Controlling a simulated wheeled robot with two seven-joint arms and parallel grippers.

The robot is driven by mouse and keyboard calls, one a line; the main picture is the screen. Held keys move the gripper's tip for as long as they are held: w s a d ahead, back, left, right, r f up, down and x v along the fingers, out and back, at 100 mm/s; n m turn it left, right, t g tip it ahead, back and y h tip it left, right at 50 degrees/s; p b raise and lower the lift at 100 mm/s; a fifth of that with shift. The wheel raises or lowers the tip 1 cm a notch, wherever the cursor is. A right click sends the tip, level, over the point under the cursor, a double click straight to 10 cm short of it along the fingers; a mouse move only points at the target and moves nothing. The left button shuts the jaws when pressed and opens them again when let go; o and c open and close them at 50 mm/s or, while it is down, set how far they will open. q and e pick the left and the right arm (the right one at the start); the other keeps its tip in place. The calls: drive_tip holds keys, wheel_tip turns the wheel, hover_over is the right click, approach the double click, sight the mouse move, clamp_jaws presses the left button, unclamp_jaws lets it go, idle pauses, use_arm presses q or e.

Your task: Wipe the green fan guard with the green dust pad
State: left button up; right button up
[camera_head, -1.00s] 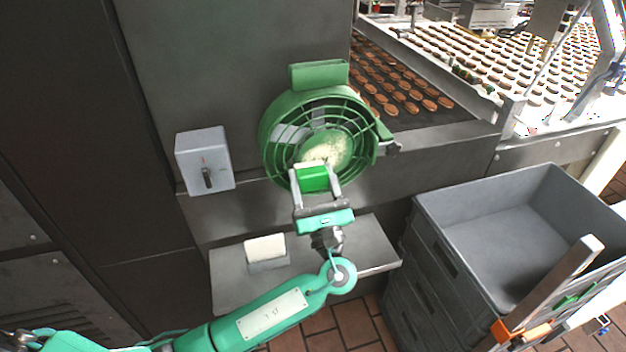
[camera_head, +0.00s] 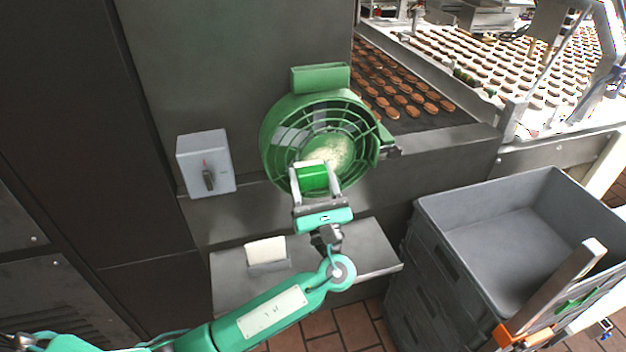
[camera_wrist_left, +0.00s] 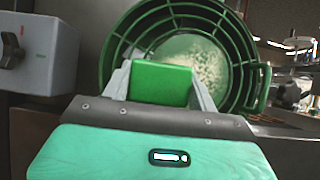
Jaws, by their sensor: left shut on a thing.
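The green fan guard (camera_head: 292,151) is a round ribbed cage on the front of a green fan mounted by the grey wall. A pale dusty patch (camera_head: 338,150) shows at its centre. My left gripper (camera_head: 314,178) is shut on the green dust pad (camera_head: 313,179) and holds it in front of the guard's lower part. In the left wrist view the pad (camera_wrist_left: 160,83) sits between the two fingers, with the guard (camera_wrist_left: 128,30) right behind it. I cannot tell whether the pad touches the guard. The pad hides part of the guard.
A grey switch box (camera_head: 206,163) is on the wall left of the fan. A metal shelf (camera_head: 232,290) below carries a white block (camera_head: 266,250) in a holder. Stacked grey crates (camera_head: 440,215) stand at the right. A conveyor with cookies (camera_head: 405,92) runs behind.

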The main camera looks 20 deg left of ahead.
sight(327, 175)
use_arm(q)
drive_tip(key=shift+w+a, duration=0.15)
drive_tip(key=shift+w+d, duration=0.2)
drive_tip(key=shift+d, duration=0.1)
drive_tip(key=shift+w+d+b, duration=0.4)
drive_tip(key=shift+w+d, duration=0.15)
drive_tip(key=shift+d, duration=0.35)
drive_tip(key=shift+w+d, duration=0.1)
drive_tip(key=shift+d, duration=0.1)
drive_tip(key=shift+w+d+b, duration=0.55)
drive_tip(key=shift+w+d, duration=0.3)
drive_tip(key=shift+d, duration=0.1)
use_arm(e)
drive_tip(key=shift+s+d+f, duration=0.1)
drive_tip(key=shift+s+f, duration=0.05)
drive_tip(key=shift+f, duration=0.35)
drive_tip(key=shift+s+f, duration=0.15)
drive_tip(key=shift+f, duration=0.3)
use_arm(q)
drive_tip(key=shift+d, duration=0.1)
use_arm(e)
drive_tip(key=shift+f, duration=0.1)
